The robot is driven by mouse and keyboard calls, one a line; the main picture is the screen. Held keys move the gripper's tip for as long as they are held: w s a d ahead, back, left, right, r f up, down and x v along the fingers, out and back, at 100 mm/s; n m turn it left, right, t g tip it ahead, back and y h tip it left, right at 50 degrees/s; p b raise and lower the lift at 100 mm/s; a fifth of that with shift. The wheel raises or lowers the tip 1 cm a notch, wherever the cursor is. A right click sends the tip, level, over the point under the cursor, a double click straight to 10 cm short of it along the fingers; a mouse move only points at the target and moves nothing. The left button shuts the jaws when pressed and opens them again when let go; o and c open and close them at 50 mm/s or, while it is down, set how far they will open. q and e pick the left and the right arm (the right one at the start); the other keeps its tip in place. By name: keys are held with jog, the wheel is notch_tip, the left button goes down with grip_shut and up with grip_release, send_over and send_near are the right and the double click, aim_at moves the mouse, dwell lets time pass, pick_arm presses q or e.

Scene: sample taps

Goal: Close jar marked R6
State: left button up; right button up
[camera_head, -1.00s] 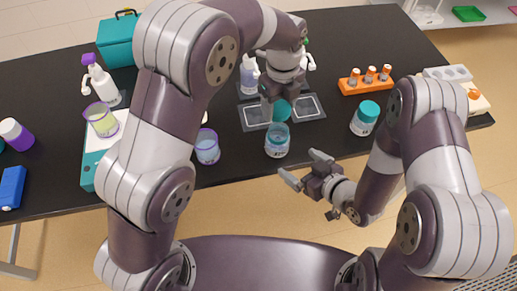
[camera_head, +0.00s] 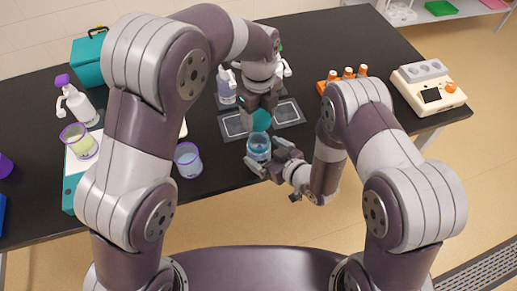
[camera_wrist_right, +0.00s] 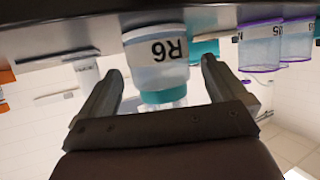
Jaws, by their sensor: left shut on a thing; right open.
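The jar marked R6 (camera_head: 258,148), clear with a teal band at its top end, stands upright near the table's front edge. Its label shows upside down in the right wrist view (camera_wrist_right: 161,50). My left gripper (camera_head: 261,106) is shut on a teal lid (camera_head: 262,120), which it holds just behind the jar's mouth in the head view. My right gripper (camera_head: 266,157) is open, with one finger on each side of the jar. In the right wrist view its fingers (camera_wrist_right: 161,72) flank the jar, with gaps visible.
A grey tray mat (camera_head: 289,112) lies behind the jar. A purple-rimmed beaker (camera_head: 188,160) stands to its left, and another (camera_head: 80,142) sits farther left. My right arm hides part of the table.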

jog(key=shift+x, duration=1.65)
jog(key=shift+f, duration=0.1)
jog(key=c, duration=1.5)
pick_arm(q)
send_over(259, 134)
jog(key=s, duration=0.2)
jog(key=shift+s+f, duration=0.2)
jog(key=shift+f, duration=2.3)
jog(key=shift+d+f, duration=0.1)
jog(key=shift+f, duration=0.75)
jog(key=shift+f, duration=0.6)
